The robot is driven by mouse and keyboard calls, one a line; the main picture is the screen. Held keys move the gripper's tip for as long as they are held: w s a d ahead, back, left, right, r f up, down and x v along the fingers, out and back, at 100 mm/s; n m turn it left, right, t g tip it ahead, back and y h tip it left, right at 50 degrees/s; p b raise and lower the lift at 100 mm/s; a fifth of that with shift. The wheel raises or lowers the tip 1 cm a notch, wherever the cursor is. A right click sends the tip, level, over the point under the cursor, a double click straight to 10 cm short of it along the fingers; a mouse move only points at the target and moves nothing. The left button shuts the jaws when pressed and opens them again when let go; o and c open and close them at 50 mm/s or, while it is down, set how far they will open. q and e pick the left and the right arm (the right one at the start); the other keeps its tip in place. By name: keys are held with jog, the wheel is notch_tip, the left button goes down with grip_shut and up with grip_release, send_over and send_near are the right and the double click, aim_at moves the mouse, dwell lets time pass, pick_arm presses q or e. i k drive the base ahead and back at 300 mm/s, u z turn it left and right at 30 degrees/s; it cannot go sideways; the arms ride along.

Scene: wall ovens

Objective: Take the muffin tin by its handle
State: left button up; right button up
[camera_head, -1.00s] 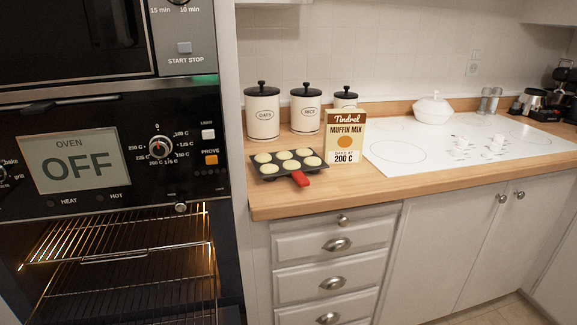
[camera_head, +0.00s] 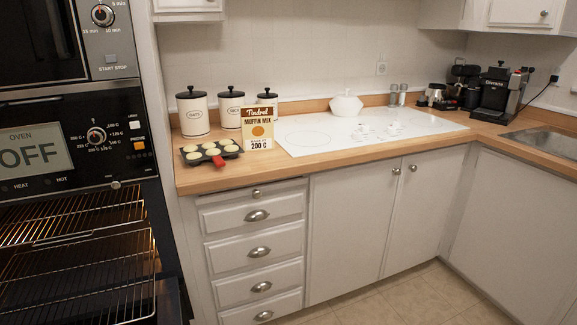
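The dark muffin tin (camera_head: 187,158) lies on the wooden counter, near its left end and front edge. Its cups hold several pale muffins or batter. Its red handle (camera_head: 218,161) points toward the counter's front edge. Nothing covers the handle. Neither of my grippers shows in the head view, so nothing is seen touching the tin.
The white cooktop (camera_head: 310,136) lies to the right. At the left, the oven (camera_head: 70,240) stands open with lit wire racks. Drawers (camera_head: 254,235) are below the counter.

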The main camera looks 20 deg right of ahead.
aim_at(192, 154)
jog(key=z, duration=0.7)
jog(key=k, duration=0.15)
jog(key=u, duration=1.5)
jog(key=i, duration=0.85)
jog(key=u, duration=0.1)
